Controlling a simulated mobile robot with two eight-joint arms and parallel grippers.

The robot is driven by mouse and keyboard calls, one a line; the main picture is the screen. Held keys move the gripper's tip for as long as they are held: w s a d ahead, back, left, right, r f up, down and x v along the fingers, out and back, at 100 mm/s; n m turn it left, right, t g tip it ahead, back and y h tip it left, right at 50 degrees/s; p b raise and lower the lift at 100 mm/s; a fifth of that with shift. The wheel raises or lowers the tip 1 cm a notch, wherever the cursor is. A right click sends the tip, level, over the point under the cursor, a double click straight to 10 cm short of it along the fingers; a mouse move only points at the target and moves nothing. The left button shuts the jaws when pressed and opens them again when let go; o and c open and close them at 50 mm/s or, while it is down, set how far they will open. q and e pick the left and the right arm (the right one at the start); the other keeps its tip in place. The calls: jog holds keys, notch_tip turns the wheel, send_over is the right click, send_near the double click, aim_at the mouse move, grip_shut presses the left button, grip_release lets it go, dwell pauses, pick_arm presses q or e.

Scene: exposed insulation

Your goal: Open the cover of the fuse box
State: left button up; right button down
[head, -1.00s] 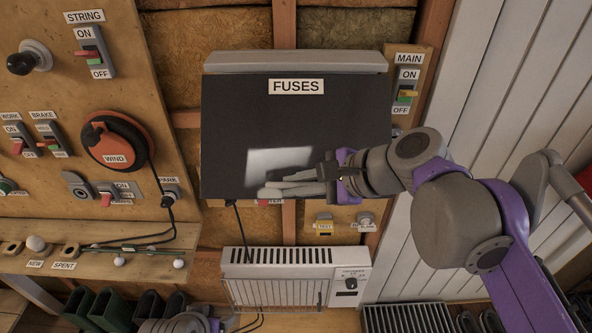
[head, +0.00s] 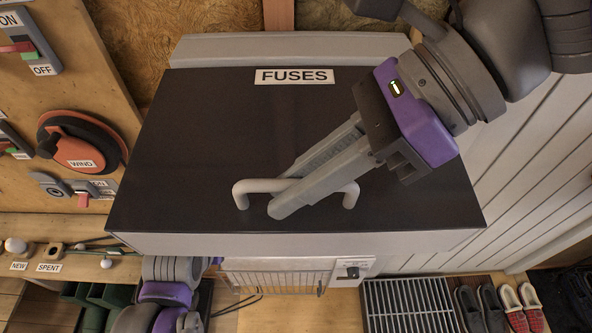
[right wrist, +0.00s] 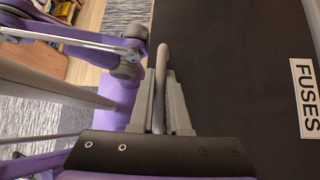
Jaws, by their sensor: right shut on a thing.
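The fuse box's black cover (head: 220,130) carries a FUSES label (head: 294,76) near its top. Its lower edge looks swung out towards me, with a pale lip (head: 300,243) along it. A grey bar handle (head: 262,186) sits near that edge. My right gripper (head: 283,190) reaches down from the upper right and is shut on the handle. In the right wrist view the handle (right wrist: 160,75) stands between the two fingers, beside the cover (right wrist: 230,70). Links of my left arm show at the bottom left of the head view; its gripper is not seen.
A wooden switch panel with a red WIND dial (head: 85,150) is on the left. Below the box are a heater (head: 270,278), a floor grate (head: 410,305) and slippers (head: 515,305). White slatted wall is on the right.

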pick_arm(q)
jog(key=shift+w, duration=0.35)
pick_arm(e)
jog(key=shift+w+r, duration=0.1)
jog(key=shift+r, duration=0.4)
jog(key=c, duration=0.9)
grip_release()
pick_arm(q)
jog(key=shift+w+r+p, duration=0.3)
jog(key=shift+r, duration=0.15)
pick_arm(e)
jog(key=v, duration=1)
jog(key=shift+w+d+r, duration=0.25)
jog(key=shift+d, duration=0.05)
